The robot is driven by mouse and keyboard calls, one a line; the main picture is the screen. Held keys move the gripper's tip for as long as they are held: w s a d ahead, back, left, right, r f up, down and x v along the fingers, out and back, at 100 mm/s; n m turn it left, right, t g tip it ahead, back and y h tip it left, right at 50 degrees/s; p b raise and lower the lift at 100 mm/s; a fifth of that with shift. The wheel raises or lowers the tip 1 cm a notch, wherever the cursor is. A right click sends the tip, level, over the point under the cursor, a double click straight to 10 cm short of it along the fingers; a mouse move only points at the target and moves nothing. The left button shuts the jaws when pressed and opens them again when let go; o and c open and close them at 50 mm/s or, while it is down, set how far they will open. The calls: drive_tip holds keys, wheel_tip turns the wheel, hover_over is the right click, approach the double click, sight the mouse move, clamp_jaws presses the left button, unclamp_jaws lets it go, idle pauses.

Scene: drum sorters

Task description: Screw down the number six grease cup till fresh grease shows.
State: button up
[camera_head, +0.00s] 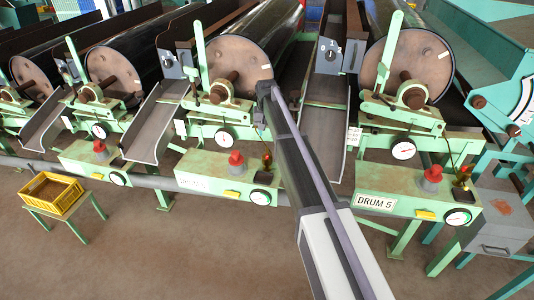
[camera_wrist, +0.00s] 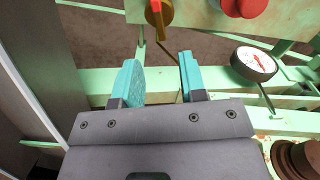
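The label DRUM 5 (camera_head: 375,202) is readable on the right station. The station left of it has a plate (camera_head: 194,183) too small to read, so I cannot confirm it is number six. On that left station's beam stand a red knob (camera_head: 235,158) and a small brass-and-red fitting (camera_head: 266,161) in a dark holder. The wrist view shows the red knob (camera_wrist: 240,5) and the brass-coloured fitting (camera_wrist: 158,10), both cut by the top edge. I cannot tell which is the grease cup. My gripper (camera_head: 258,118) is above this beam. Its teal fingers (camera_wrist: 160,78) are apart and empty.
A round gauge (camera_wrist: 254,64) is right of the fingers. The brown shaft end (camera_wrist: 300,158) is at the lower right. Green frame rails run close around my gripper. A yellow crate (camera_head: 53,192) sits on a stand at left; the front floor is clear.

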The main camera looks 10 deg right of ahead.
sight(267, 151)
wheel_tip(267, 151, down, 11)
drive_tip(key=b, duration=0.9)
drive_tip(key=shift+r+b, duration=0.2)
drive_tip(key=shift+b, duration=0.2)
drive_tip(key=shift+r, duration=0.1)
drive_tip(key=shift+c, duration=0.4)
clamp_jaws()
